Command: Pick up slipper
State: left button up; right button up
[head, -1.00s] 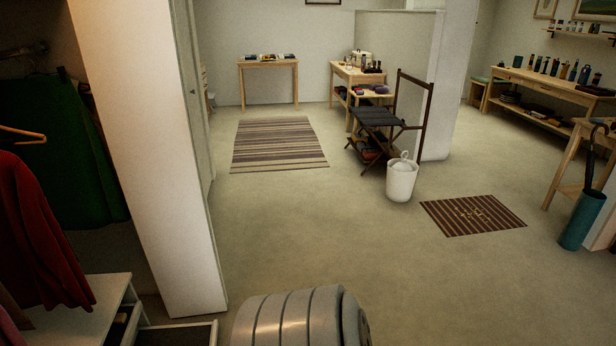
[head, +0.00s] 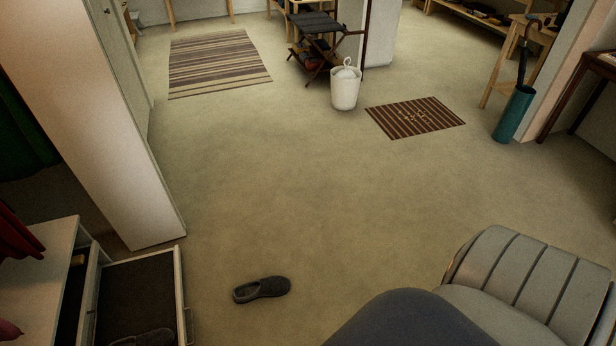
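A dark grey slipper (head: 262,289) lies on the floor near the bottom of the head view, right of an open drawer. A second dark slipper (head: 146,338) shows partly inside the drawer (head: 180,270), cut off by the bottom edge. Neither of my grippers is in the head view, so their distance to the slipper cannot be seen.
A white cabinet (head: 50,270) with the open drawer stands at the lower left, beside a tall white panel (head: 105,130). A white bin (head: 345,92), a striped brown mat (head: 415,118) and a teal umbrella stand (head: 513,115) are farther off. The middle floor is clear.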

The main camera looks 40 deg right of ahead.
aim_at(273, 286)
jog(key=z, duration=0.75)
jog(key=k, duration=0.05)
